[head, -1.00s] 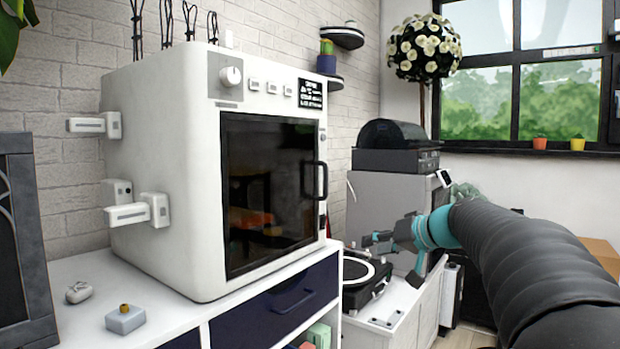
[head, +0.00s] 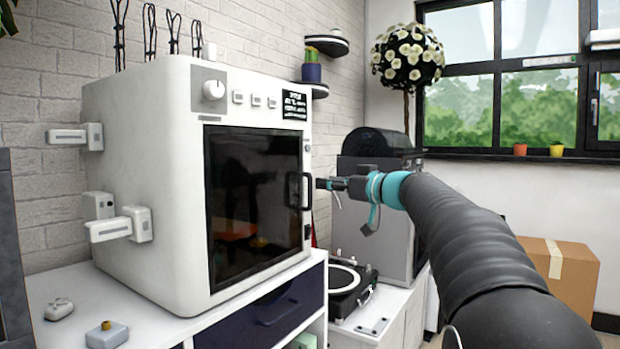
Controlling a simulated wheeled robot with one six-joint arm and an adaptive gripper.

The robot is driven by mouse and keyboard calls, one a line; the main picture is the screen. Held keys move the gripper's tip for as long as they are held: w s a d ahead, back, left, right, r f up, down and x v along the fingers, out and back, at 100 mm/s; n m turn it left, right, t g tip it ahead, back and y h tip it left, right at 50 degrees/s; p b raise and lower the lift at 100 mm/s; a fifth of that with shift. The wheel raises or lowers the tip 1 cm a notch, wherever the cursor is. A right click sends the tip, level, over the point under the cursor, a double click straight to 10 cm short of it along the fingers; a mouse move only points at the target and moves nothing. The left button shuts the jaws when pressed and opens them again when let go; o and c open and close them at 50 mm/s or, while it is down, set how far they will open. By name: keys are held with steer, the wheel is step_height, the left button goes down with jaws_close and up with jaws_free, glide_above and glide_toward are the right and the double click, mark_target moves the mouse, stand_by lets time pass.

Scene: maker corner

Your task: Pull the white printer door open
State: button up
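The white printer (head: 150,190) stands on a white cabinet. Its door has a dark glass pane (head: 250,205) and looks shut. The black door handle (head: 306,191) is a vertical bar at the door's right edge. My gripper (head: 322,184) reaches in from the right at the handle's height. Its fingertips are at or just beside the handle's right side; I cannot tell whether they touch it. The fingers are seen from the side and small, so their opening is hidden.
A dark blue drawer (head: 270,312) is below the printer. A record player (head: 350,285) and a grey machine (head: 375,215) stand behind my gripper. A small light-blue box (head: 107,336) lies at the cabinet's front left. A cardboard box (head: 560,275) is at the right.

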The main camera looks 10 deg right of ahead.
mark_target(310, 179)
steer(key=p+x, duration=0.1)
steer(key=x, duration=0.6)
steer(key=shift+w+p, duration=0.1)
steer(key=shift+p, duration=0.3)
jaws_close()
